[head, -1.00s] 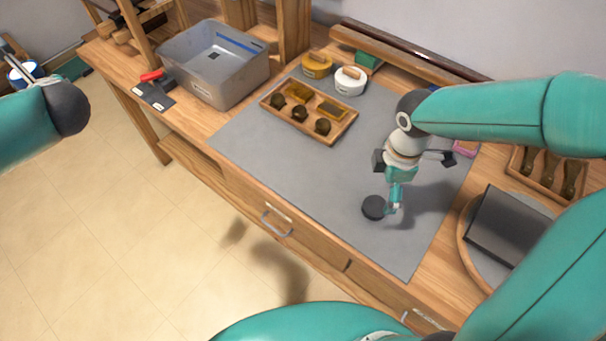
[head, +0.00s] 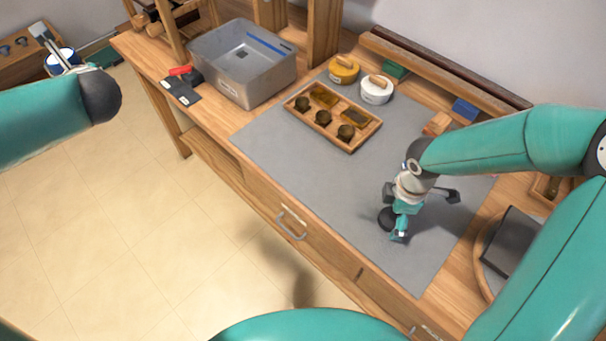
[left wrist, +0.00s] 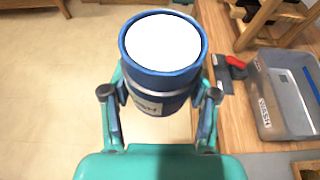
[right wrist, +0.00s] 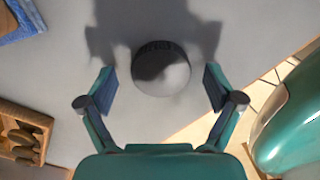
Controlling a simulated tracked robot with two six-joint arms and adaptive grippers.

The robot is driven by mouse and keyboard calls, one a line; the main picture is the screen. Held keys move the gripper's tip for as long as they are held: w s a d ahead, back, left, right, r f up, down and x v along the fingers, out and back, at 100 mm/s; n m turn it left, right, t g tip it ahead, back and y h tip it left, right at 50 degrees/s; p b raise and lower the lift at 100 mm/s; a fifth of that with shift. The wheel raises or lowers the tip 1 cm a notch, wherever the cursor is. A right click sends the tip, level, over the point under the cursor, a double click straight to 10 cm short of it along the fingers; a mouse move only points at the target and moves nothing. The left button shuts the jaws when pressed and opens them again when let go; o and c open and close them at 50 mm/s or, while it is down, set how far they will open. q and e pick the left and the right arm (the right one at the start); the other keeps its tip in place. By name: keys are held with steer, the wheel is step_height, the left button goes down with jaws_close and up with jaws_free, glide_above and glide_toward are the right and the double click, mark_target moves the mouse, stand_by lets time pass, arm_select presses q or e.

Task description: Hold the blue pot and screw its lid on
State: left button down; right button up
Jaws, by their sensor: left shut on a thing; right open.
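The blue pot (left wrist: 160,85), with a label on its side and a round white top, is upright in my left gripper (left wrist: 160,95), whose fingers are shut on its sides. In the left wrist view the pot is beside the bench edge, over the floor. My right gripper (head: 398,232) is open and empty above the lid. In the right wrist view its fingers are either side of the lid, apart from it.
A wooden tray (head: 359,141) with several dark knobs, a yellow pot (head: 343,71) and a white pot (head: 376,92) stand behind. A grey bin (head: 249,89) is at the back left. A dark slab (head: 512,240) is at right. The mat's front left (head: 285,165) is clear.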

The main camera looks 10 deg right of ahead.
mark_target(393, 217)
steer(key=shift+f, duration=0.15)
steer(key=c, duration=1)
arm_select(q)
steer(key=shift+r, duration=0.15)
arm_select(e)
steer(key=shift+r, duration=0.7)
arm_select(q)
steer(key=shift+r+p, duration=0.5)
steer(key=shift+p, duration=0.1)
arm_select(e)
step_height(393, 217, up, 19)
steer(key=shift+f, duration=0.15)
